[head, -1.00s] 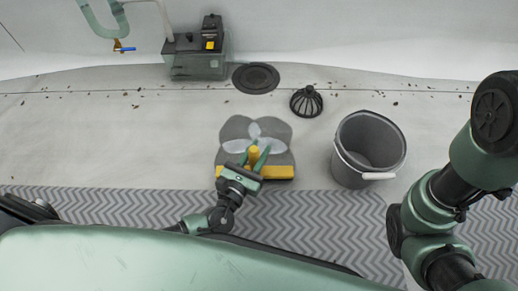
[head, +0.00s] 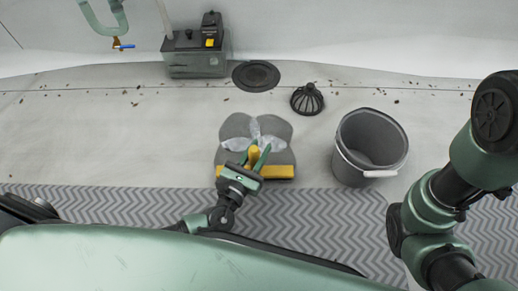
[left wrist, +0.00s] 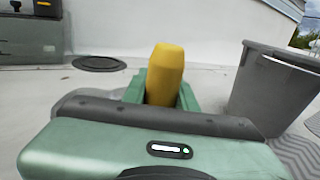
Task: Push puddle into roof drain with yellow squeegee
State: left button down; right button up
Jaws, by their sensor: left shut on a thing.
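My left gripper (head: 257,158) is shut on the yellow handle of the squeegee (head: 282,172). The squeegee's wide yellow head rests at the near edge of the puddle (head: 237,127), a dark grey lobed patch with pale reflections on the roof. In the left wrist view, the yellow handle (left wrist: 166,72) stands up between my green fingers; the squeegee's head is hidden there. The roof drain (head: 256,76), a dark round disc, lies beyond the puddle and also shows in the left wrist view (left wrist: 99,63). My right gripper is out of view; only its arm shows at right.
A black domed strainer (head: 307,99) sits right of the drain. A grey bucket (head: 369,147) stands right of the puddle. A grey-green box unit (head: 196,65) is left of the drain. A zigzag mat (head: 300,215) lies nearest me. Small debris dots the far roof.

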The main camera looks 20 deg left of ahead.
pick_arm(q)
jog(key=shift+f+b, duration=0.4)
dwell(0.3)
jog(key=shift+w, duration=0.15)
jog(key=shift+w+a+b, duration=0.2)
jog(key=shift+w+a, duration=0.05)
jog(key=shift+w, duration=0.55)
jog(key=shift+w+a+b, duration=0.15)
jog(key=shift+w+a, duration=0.1)
jog(key=shift+w, duration=0.55)
jog(key=shift+w, duration=0.1)
jog(key=shift+w+a+f+b, duration=0.1)
jog(key=shift+w+a+b, duration=0.25)
jog(key=shift+w, duration=0.45)
jog(key=shift+w+a+f+b, duration=0.1)
jog(key=shift+w+a+b, duration=0.15)
jog(key=shift+w, duration=0.5)
jog(key=shift+w, duration=0.1)
jog(key=shift+w+a+b, duration=0.3)
jog(key=shift+w, duration=0.5)
jog(key=shift+w+a+b, duration=0.25)
jog(key=shift+w+b, duration=0.05)
jog(key=shift+w, duration=0.5)
